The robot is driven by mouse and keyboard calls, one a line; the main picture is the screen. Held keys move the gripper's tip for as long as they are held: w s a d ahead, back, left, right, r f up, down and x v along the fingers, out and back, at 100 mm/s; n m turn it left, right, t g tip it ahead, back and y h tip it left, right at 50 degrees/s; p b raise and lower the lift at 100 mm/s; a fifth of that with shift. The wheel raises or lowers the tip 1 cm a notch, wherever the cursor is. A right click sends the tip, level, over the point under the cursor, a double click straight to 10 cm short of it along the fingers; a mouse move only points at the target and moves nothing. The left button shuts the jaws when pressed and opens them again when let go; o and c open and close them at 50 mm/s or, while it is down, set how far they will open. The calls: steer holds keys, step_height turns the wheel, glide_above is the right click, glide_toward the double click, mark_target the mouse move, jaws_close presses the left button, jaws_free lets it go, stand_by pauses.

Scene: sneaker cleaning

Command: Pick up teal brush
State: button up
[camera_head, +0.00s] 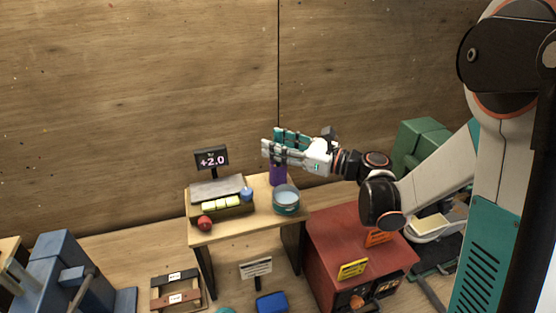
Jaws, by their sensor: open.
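My gripper (268,144) is open above the back of a small wooden table (250,228), fingers pointing left. A teal, dark-banded piece (292,136) shows along its upper side; I cannot tell whether it is a finger or the teal brush. A purple upright object (278,175) stands on the table just below the fingers, its top partly covered by them. I cannot tell whether they touch. A teal item (225,310) is cut off by the bottom edge of the view and cannot be identified. No brush shape is clear elsewhere.
A round bowl (286,200) stands at the table's right, beside a tray (233,211) with pale yellow blocks. A red ball (205,223) and blue jar (246,194) are near it. A "+2.0" sign (212,160) stands behind. A red cabinet (333,244) is to the right.

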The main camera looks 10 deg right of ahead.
jaws_close()
steer(key=shift+r, duration=0.15)
